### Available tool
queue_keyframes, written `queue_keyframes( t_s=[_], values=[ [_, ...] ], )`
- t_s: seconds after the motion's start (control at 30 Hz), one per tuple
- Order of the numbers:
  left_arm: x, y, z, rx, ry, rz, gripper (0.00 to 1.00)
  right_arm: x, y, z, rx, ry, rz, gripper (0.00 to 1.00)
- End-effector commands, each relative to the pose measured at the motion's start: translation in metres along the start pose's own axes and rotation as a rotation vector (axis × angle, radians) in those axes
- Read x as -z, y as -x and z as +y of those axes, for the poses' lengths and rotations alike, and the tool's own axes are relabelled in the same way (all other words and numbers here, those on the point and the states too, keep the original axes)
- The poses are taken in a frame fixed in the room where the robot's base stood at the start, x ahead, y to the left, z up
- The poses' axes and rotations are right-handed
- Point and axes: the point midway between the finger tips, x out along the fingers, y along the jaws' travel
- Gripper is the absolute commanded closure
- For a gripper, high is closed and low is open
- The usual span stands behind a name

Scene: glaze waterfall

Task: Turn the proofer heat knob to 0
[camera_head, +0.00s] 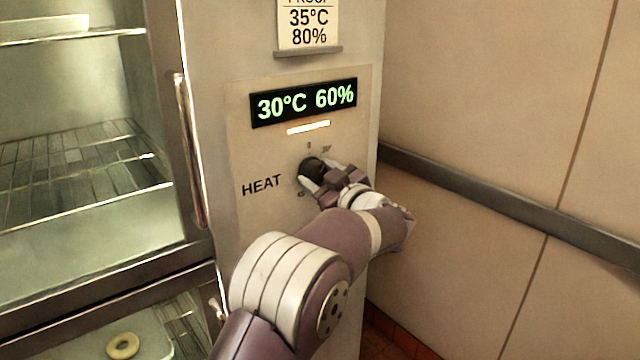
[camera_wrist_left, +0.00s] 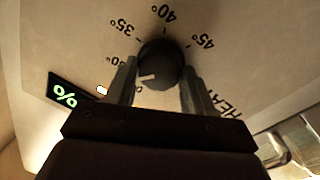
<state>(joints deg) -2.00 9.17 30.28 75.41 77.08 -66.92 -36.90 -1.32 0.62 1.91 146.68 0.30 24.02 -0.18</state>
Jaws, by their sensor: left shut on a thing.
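The dark round heat knob (camera_head: 314,168) is on the proofer's control panel (camera_head: 250,150), right of the word HEAT. My left gripper (camera_head: 318,180) is shut on the knob, its arm coming up from below and hiding part of the dial. In the left wrist view the knob (camera_wrist_left: 162,62) sits between the two fingers (camera_wrist_left: 160,85). Its white pointer mark faces left and slightly down in that view, close to the 0 and below the 30° mark. The 35°, 40° and 45° marks are readable. My right gripper is not in view.
A lit display (camera_head: 304,102) reads 30°C 60%, with a card (camera_head: 308,25) reading 35°C 80% above it. A glass door with a metal handle (camera_head: 190,150) is at left, with wire racks behind it. A wall with a dark rail (camera_head: 500,195) is at right.

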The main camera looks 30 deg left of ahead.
Motion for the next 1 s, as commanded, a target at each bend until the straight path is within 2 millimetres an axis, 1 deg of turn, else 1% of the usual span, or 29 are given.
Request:
queue_keyframes(
  t_s=[0.03, 0.1, 0.5, 0.73, 1.0],
  values=[
    [-0.005, 0.0, -0.002, -0.002, 0.039, 0.005, 0.78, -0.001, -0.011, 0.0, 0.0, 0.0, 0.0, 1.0],
    [-0.006, 0.0, -0.003, -0.004, 0.103, 0.011, 0.78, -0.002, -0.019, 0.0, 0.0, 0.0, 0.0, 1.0],
    [-0.006, 0.0, -0.003, -0.012, 0.443, 0.045, 0.78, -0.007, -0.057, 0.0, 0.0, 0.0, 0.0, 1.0],
    [-0.005, 0.0, -0.002, -0.015, 0.574, 0.058, 0.78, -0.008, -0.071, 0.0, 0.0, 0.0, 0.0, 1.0],
    [-0.003, 0.0, -0.002, -0.016, 0.652, 0.067, 0.78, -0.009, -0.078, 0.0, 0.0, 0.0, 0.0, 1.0]
  ],
)
